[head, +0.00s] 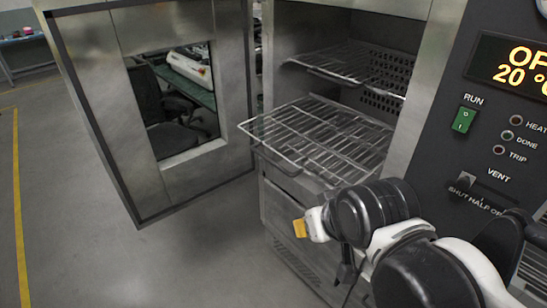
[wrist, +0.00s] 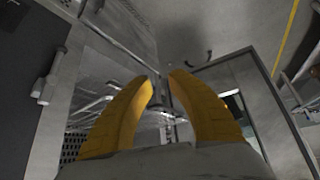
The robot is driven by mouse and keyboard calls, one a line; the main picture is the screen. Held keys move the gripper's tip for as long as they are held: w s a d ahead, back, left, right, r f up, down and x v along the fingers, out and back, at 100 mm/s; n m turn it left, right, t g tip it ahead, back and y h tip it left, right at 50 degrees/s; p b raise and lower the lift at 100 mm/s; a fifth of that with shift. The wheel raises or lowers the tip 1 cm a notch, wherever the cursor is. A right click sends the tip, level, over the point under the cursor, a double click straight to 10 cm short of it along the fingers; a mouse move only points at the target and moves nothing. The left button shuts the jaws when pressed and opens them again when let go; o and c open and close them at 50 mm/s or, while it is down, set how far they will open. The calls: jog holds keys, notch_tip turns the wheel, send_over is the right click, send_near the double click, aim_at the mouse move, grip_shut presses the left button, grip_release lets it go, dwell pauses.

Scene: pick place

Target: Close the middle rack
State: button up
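The oven's middle rack (head: 318,139) is a wire shelf pulled partly out, its front edge sticking out past the oven opening in the head view. An upper wire rack (head: 352,64) sits further inside, above it. My gripper (head: 300,228) is in front of the oven, below and to the right of the pulled-out rack's front edge, apart from it. In the wrist view my gripper's two yellow fingers (wrist: 161,78) have a gap between their tips with nothing held. Blurred wire rack bars (wrist: 105,110) show behind the left finger.
The oven door (head: 100,95) with its window stands wide open on the left. A control panel (head: 500,130) with a green switch (head: 464,120) is at the right. The floor (head: 130,265) at lower left is clear. A table (head: 24,42) stands far back left.

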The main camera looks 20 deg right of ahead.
jog(key=shift+w+r+n, duration=0.15)
jog(key=shift+r+n, duration=0.2)
jog(key=shift+n, duration=0.05)
grip_shut()
jog(key=w+r+n+g+h+p, duration=0.25)
jog(key=w+n+p, duration=0.35)
jog(key=n, duration=0.5)
jog(key=w+r+n+g+h+p, duration=0.25)
jog(key=w+n+p, duration=0.35)
jog(key=n, duration=0.5)
jog(key=w+d+f+y+b, duration=0.1)
jog(key=w+d+f+b, duration=0.2)
jog(key=d+f, duration=0.3)
jog(key=shift+w+d+f, duration=0.15)
jog(key=shift+w+f, duration=0.15)
jog(key=shift+f, duration=1.4)
jog(key=shift+d, duration=0.1)
